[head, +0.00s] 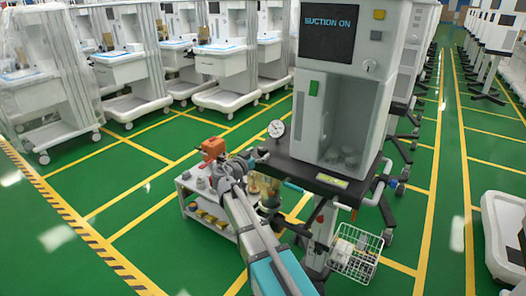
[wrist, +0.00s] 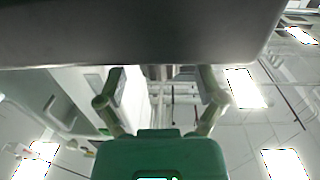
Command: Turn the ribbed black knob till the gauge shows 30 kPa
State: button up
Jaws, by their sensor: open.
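The round white gauge (head: 276,129) stands at the left back edge of the dark shelf of the cart; its needle is too small to read. My gripper (head: 256,160) is by the shelf's left edge, just below the gauge. In the wrist view my gripper (wrist: 161,88) is open, its two fingers spread apart under a dark slab (wrist: 130,30). A short grey cylindrical part (wrist: 159,72) shows below the slab between the fingertips; I cannot tell if it is the knob. No ribbed black knob can be made out in the head view, where my arm covers part of that area.
The cart's screen (head: 330,29) reads "SUCTION ON". Jars (head: 266,190) hang below the shelf, close to my gripper. A low white trolley (head: 196,213) with an orange item (head: 212,148) stands to the left. A wire basket (head: 356,252) hangs at the right front.

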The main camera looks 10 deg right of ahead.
jog(key=shift+x, duration=1.4)
jog(key=c, duration=1.2)
jog(key=shift+o, duration=0.2)
jog(key=shift+w, duration=0.1)
jog(key=shift+m+g+h, duration=0.3)
jog(key=shift+a+m+g+h, duration=0.1)
jog(key=shift+m+g+h, duration=0.4)
jog(key=shift+g, duration=0.2)
jog(key=shift+m+g+h, duration=0.4)
jog(key=shift+m+g, duration=0.2)
jog(key=shift+g, duration=0.2)
